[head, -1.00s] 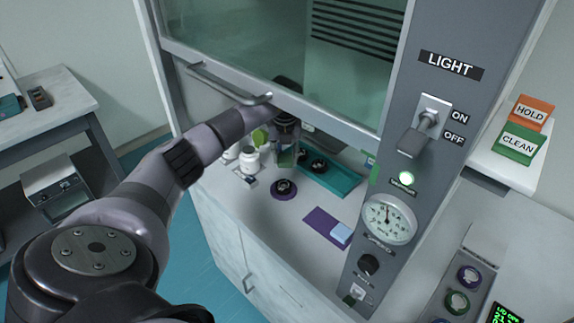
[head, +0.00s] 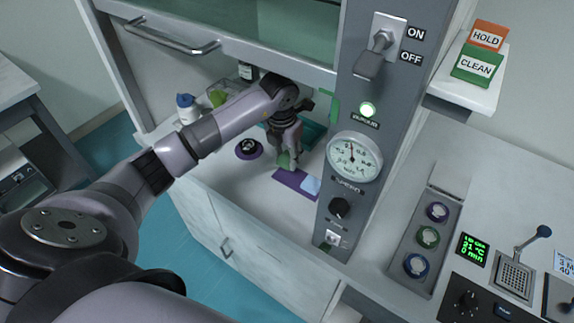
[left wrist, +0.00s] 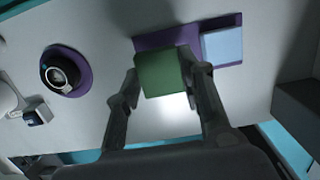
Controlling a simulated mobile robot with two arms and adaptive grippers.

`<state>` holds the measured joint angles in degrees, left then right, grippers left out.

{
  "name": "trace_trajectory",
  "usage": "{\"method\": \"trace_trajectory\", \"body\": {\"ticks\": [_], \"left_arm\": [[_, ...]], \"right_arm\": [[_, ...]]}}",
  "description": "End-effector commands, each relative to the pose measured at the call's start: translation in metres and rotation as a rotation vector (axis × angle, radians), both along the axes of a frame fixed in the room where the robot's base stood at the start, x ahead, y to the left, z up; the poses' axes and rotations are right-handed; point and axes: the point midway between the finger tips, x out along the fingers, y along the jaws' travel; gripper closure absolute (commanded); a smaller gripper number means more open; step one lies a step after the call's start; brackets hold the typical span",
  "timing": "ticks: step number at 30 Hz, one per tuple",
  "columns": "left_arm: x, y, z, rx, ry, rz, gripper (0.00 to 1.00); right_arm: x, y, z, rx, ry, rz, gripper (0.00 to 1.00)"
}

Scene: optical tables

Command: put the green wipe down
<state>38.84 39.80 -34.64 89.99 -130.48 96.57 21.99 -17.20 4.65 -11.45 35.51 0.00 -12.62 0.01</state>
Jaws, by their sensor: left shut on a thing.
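The green wipe (left wrist: 163,74) is a small square held between the fingertips of my left gripper (left wrist: 165,82) in the left wrist view. In the head view my left gripper (head: 287,158) reaches under the raised sash, with the green wipe (head: 285,161) at its tips. The wipe is over or beside the left part of a purple mat (head: 290,180); I cannot tell whether it touches the mat. A pale blue wipe (head: 311,186) lies on the mat's right part, and it also shows in the left wrist view (left wrist: 222,46). My right gripper is not in view.
A dark round item on a purple disc (head: 248,149) stands left of the mat. A white bottle with a blue cap (head: 187,108) is farther left. A teal tray (head: 312,135) lies behind my gripper. The control column (head: 345,225) stands close on the right.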

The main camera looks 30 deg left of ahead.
Motion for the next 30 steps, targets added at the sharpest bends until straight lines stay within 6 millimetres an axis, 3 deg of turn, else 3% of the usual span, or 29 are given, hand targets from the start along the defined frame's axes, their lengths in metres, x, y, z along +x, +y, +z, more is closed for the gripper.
{"method": "trace_trajectory", "body": {"ticks": [13, 24, 25, 30], "left_arm": [[0.0, 0.0, -0.047, -0.001, 0.0, 0.002, 0.91], [0.001, 0.0, -0.054, 0.001, -0.001, 0.001, 0.91], [0.001, 0.0, -0.052, 0.001, -0.002, 0.001, 0.63], [0.001, 0.0, -0.052, 0.001, -0.001, 0.001, 0.51]], "right_arm": [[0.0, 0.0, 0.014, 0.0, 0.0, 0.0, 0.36], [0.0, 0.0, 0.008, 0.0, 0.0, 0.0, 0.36], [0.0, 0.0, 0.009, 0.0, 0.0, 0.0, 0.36], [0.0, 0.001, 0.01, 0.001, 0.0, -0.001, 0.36]]}}
